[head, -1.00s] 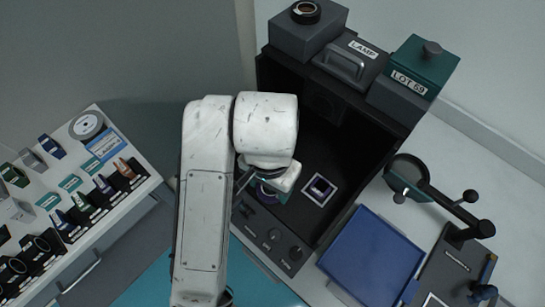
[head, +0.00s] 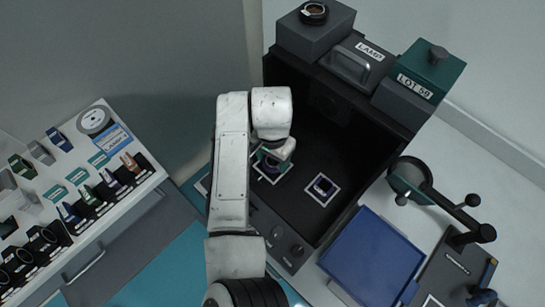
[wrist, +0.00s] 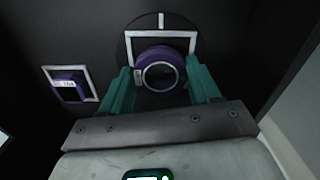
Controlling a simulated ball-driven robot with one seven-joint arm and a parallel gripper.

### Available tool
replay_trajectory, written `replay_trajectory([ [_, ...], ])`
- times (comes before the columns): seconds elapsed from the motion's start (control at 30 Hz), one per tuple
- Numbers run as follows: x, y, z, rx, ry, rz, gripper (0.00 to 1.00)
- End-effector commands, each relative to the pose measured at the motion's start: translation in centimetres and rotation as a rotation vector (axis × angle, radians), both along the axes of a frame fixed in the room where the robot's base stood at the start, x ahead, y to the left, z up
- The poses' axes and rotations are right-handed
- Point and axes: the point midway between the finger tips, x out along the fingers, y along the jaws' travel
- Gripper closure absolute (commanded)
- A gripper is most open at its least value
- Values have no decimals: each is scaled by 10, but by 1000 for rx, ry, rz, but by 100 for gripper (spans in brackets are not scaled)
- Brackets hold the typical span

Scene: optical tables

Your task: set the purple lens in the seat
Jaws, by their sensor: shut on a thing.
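My gripper (wrist: 160,85) has teal fingers shut on a purple lens (wrist: 160,72), a thick ring with dark glass. In the wrist view a white square outline (wrist: 192,40) on the dark floor shows behind the lens; whether the lens touches the floor I cannot tell. In the head view my gripper (head: 268,163) is inside the open black box, over the left white outline. A second purple piece (head: 322,187) sits in the right white outline; in the wrist view this piece (wrist: 68,85) has a small label. Which outline marks the seat I cannot tell.
The black box (head: 262,95) has walls around its dark floor and knobs (head: 278,231) along its front. A grey lamp block (head: 358,60) and a teal lot box (head: 420,75) stand on top. A blue panel (head: 372,258) and a jointed stand (head: 410,180) are at right. A parts rack (head: 125,195) stands left.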

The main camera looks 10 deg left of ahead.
Motion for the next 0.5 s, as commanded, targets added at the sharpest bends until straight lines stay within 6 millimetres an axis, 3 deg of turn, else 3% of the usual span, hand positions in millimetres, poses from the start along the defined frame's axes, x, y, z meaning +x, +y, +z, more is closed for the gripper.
replay_trajectory([
  [0.13,0,0,-10,0,-1,0,70],
  [0.47,0,0,-14,0,-1,0,70],
  [0.5,0,0,-15,0,-1,0,37],
])
